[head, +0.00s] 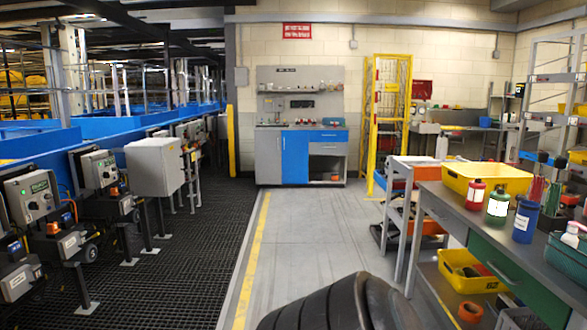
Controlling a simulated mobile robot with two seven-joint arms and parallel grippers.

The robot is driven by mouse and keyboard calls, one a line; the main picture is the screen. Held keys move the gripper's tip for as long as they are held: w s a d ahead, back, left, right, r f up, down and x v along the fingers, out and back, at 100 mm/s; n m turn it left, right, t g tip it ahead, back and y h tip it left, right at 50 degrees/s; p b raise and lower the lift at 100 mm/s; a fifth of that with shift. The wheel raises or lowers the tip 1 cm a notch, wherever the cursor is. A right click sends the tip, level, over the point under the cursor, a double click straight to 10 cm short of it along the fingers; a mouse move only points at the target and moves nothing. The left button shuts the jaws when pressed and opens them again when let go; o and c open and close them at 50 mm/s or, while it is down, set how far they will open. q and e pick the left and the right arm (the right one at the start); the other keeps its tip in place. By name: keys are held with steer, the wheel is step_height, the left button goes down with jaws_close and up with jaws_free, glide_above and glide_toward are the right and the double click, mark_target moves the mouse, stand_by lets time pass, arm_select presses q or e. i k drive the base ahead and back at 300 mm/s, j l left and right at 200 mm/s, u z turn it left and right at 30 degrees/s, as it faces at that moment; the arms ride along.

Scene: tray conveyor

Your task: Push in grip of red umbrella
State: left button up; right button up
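I cannot make out a red umbrella or its grip anywhere in the head view. Neither of my grippers is in view. A dark, ribbed, rounded shape fills the bottom centre of the picture, and I cannot tell what it is.
A workbench (450,208) at right carries a yellow bin (486,182) and red, green and blue bottles. Control boxes and a blue conveyor (100,125) line the left. A blue-and-grey cabinet (300,158) stands at the back beside a yellow cage frame (390,115). Grey floor (305,230) between is clear.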

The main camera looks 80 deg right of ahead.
mark_target(542, 157)
steer(key=z, duration=4.05)
